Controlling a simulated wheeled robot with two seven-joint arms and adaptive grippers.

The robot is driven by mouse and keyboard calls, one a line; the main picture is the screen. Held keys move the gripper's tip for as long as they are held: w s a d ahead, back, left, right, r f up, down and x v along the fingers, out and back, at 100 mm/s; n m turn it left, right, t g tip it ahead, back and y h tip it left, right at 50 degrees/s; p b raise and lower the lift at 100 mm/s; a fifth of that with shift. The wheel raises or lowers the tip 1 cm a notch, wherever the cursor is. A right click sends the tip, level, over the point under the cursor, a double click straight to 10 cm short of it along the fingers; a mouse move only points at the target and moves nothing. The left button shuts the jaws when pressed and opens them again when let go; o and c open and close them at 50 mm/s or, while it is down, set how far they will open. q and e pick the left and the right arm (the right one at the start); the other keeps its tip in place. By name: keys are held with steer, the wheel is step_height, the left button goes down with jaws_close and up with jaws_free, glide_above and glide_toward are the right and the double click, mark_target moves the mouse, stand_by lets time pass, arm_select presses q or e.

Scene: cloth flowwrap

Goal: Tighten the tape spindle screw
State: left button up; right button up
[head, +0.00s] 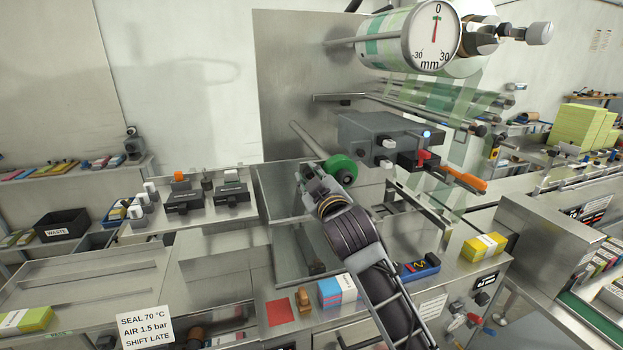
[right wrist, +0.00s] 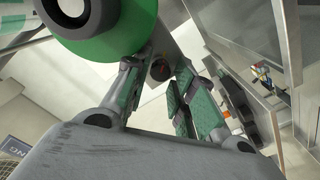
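The green tape roll (head: 340,165) sits on the end of a long metal spindle rod (head: 309,141) in front of the steel back plate. A small dark knob (head: 345,177) shows at the roll's near face; I cannot tell for sure that it is the spindle screw. My right gripper (head: 311,176) is just left of and below the roll. In the right wrist view the roll (right wrist: 112,42) is at upper left, beside the fingers. The fingers are apart with nothing between their pads. A dark round part with a red mark (right wrist: 160,68) shows past the fingertips. My left gripper is out of view.
A blue-and-white block (head: 337,291) and a red square (head: 280,312) lie on the front ledge.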

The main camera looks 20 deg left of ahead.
steer(key=shift+s, duration=0.1)
steer(key=v, duration=1.2)
stand_by(0.4)
stand_by(0.4)
